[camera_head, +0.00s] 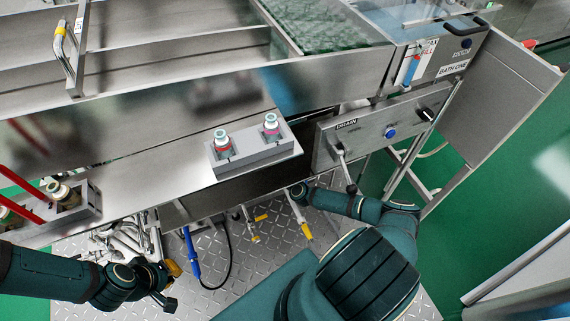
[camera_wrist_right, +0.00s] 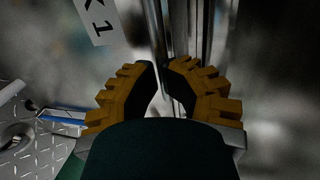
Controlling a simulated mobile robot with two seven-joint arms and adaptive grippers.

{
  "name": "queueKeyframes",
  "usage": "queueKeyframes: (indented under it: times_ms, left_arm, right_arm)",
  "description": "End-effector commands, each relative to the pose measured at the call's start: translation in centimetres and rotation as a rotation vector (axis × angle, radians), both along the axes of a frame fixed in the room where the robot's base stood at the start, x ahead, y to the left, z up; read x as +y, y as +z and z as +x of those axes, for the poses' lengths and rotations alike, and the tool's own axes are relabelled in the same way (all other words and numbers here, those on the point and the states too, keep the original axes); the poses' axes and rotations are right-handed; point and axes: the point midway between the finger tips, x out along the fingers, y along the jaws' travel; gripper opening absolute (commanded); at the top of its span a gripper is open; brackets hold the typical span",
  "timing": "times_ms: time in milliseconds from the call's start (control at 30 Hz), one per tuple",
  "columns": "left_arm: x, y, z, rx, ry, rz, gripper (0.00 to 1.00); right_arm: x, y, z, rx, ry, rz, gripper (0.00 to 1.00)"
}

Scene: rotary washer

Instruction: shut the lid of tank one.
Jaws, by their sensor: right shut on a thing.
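My right gripper (camera_wrist_right: 159,80) is shut in the right wrist view, its yellow-padded fingers close together on a thin metal bar (camera_wrist_right: 158,42). A white label ending in "K 1" (camera_wrist_right: 97,18) is on the metal beside it. In the head view my right wrist (camera_head: 303,193) reaches under the front edge of the steel bench, and the fingers are hidden there. I cannot pick out the lid of tank one for certain in either view. My left gripper (camera_head: 172,286) is low at the left, its fingers apart, with nothing seen between them.
A grey holder (camera_head: 262,162) with two bottles stands on the bench edge. A drain panel (camera_head: 380,127) with knobs and a lever is to its right. Pipes, yellow-handled valves and a blue spray tool (camera_head: 191,255) lie below. Diamond-plate floor (camera_head: 235,220) shows between.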

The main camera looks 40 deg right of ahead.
Motion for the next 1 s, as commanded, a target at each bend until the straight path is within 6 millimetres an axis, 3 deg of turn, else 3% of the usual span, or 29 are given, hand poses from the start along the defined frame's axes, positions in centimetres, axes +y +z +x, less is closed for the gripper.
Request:
queueKeyframes:
  times_ms: [433,1000]
  left_arm:
    - [0.1,-0.1,0.0,0.000,0.001,0.001,0.00]
    - [0.1,-0.1,0.0,0.000,0.001,0.001,0.00]
  right_arm:
    - [-0.1,0.0,-0.9,0.004,-0.003,-0.002,0.00]
    - [2.0,2.2,-10.4,0.002,0.000,-0.003,0.00]
